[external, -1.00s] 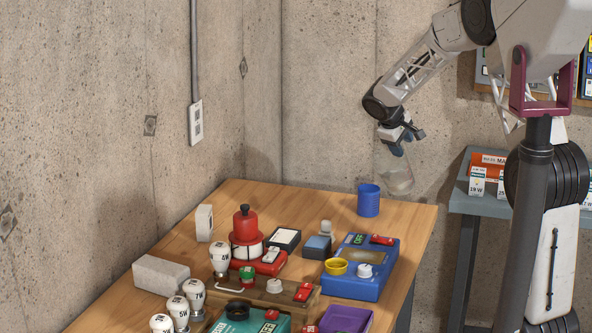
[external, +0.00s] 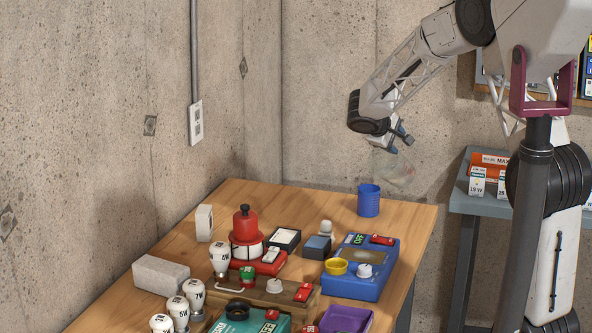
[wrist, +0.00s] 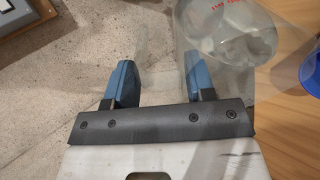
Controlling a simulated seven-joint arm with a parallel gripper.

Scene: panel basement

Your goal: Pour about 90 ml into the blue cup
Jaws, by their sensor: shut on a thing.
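The blue cup (external: 368,201) stands upright near the table's back right corner. A clear vessel (external: 393,169) with clear liquid in it is held in the air above and just right of the cup. In the external view the vessel is tilted. My gripper (external: 397,146) is shut on it from above and behind. In the wrist view the blue fingers of my gripper (wrist: 158,82) stand on either side of the transparent vessel wall. The liquid and red markings show in the vessel (wrist: 228,32) at the top. Part of the blue cup (wrist: 311,72) shows at the right edge. No stream is visible.
A blue device with a yellow ring (external: 360,265), a red bottle-like item (external: 245,226), several bulbs (external: 178,313) and a grey block (external: 161,274) crowd the wooden table (external: 300,198). The table around the cup is clear. A grey side table (external: 468,202) stands at right.

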